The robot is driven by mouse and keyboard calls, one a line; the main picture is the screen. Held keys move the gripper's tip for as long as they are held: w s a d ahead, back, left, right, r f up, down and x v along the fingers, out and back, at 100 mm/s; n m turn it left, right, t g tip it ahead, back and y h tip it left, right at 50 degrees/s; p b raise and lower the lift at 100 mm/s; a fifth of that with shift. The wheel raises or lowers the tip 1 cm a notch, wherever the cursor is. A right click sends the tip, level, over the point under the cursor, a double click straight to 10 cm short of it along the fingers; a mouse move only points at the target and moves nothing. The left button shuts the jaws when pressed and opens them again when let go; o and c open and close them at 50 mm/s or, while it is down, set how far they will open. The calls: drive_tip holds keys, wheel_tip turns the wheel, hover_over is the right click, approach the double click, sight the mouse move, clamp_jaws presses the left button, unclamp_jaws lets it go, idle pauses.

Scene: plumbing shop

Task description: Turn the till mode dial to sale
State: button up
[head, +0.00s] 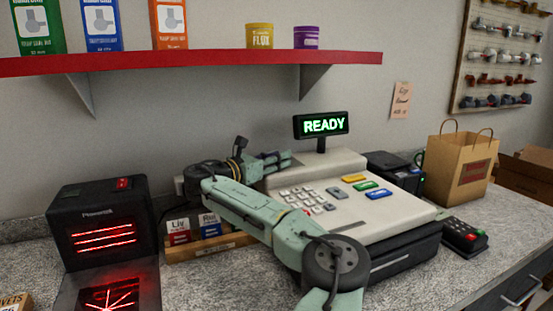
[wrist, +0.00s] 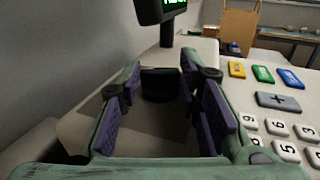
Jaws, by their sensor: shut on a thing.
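The cream till (head: 345,212) stands on the counter, with a raised back part and number keys. Its display (head: 321,124) is lit and reads READY in green. My gripper (head: 284,159) is at the left end of the till's raised back part. In the wrist view its purple-padded fingers (wrist: 166,86) stand either side of a dark knob, the till mode dial (wrist: 161,84), and are shut on it. The dial's markings and setting cannot be read. In the head view the dial is hidden behind my gripper.
A black scanner (head: 100,215) with red lights stands left of the till, and a wooden card holder (head: 208,248) is between them. A red shelf (head: 200,63) runs above. A paper bag (head: 460,166) and card terminal (head: 464,236) are at the right.

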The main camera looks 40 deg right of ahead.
drive_tip(key=shift+w+r+m+g, duration=0.1)
drive_tip(key=shift+w+m+g, duration=0.1)
drive_tip(key=shift+m+g, duration=1)
drive_tip(key=shift+w+m+g, duration=0.2)
drive_tip(key=shift+m+g, duration=0.5)
drive_tip(key=shift+g, duration=1)
drive_tip(key=shift+y, duration=0.3)
drive_tip(key=o, duration=1.1)
drive_tip(key=shift+o, duration=0.2)
drive_tip(key=v, duration=0.7)
drive_tip(key=shift+a, duration=0.2)
